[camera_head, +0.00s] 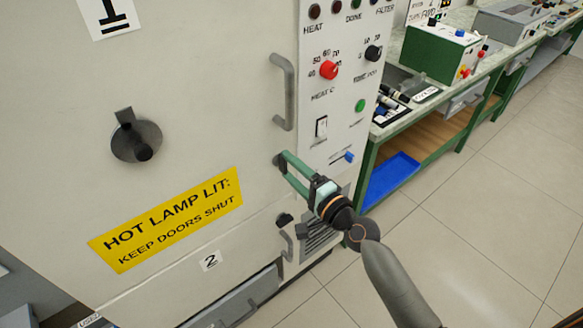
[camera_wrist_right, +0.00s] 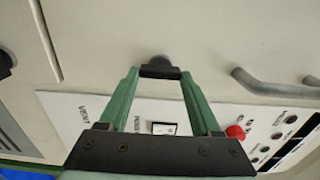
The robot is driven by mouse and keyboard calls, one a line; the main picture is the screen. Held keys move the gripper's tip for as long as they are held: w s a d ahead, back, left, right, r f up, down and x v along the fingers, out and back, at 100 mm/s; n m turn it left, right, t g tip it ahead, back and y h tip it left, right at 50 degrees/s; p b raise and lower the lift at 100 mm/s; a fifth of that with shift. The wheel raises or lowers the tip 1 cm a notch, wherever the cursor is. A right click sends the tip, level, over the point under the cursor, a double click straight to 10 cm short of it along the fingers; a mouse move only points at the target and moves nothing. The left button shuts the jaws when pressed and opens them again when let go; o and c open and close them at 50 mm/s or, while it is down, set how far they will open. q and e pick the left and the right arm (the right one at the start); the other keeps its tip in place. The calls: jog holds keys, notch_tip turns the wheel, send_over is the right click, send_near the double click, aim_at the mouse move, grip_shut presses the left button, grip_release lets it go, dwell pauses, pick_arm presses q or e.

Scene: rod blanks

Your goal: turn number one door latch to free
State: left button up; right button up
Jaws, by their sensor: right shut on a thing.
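The number one door (camera_head: 215,120) is a large pale panel with a black "1" label (camera_head: 110,15) at its top. It looks shut. Its dark latch (camera_head: 279,160) sits at the right edge, below the grey door handle (camera_head: 283,92). My right gripper (camera_head: 284,162) is shut on this latch, its green fingers reaching in from the lower right. In the right wrist view, the dark latch (camera_wrist_right: 160,71) lies between the fingertips (camera_wrist_right: 160,73), in front of its round grey mount. The fingers hide part of the latch. My left gripper is not in view.
A control panel (camera_head: 340,110) with knobs and switches stands right of the door. A green bench (camera_head: 400,125) with a blue tray (camera_head: 392,177) stands right. Tiled floor (camera_head: 480,210) is clear.

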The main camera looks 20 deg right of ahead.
dwell(0.3)
jog(key=o, duration=1.4)
jog(key=shift+b+v, duration=1.2)
jog(key=shift+v, duration=5.1)
jog(key=s+a+f+n+g+h+p, duration=0.1)
jog(key=s+f+n+g, duration=0.1)
jog(key=s+f+n, duration=0.2)
jog(key=s+a+f+n+g+h+p, duration=0.1)
jog(key=s+f+n+g, duration=0.2)
jog(key=f, duration=0.7)
jog(key=s+a+f+n+g+h+p, duration=0.1)
jog(key=s+f+n+g, duration=0.1)
jog(key=s+f+n, duration=0.4)
jog(key=shift+s+a+f+n+g+h+p, duration=0.1)
jog(key=shift+a+f+n+g+h+p, duration=0.1)
jog(key=shift+f+n, duration=0.45)
jog(key=shift+s+a+f+n+g+h+p, duration=0.15)
jog(key=shift+f+n+h, duration=0.1)
jog(key=shift+n, duration=0.8)
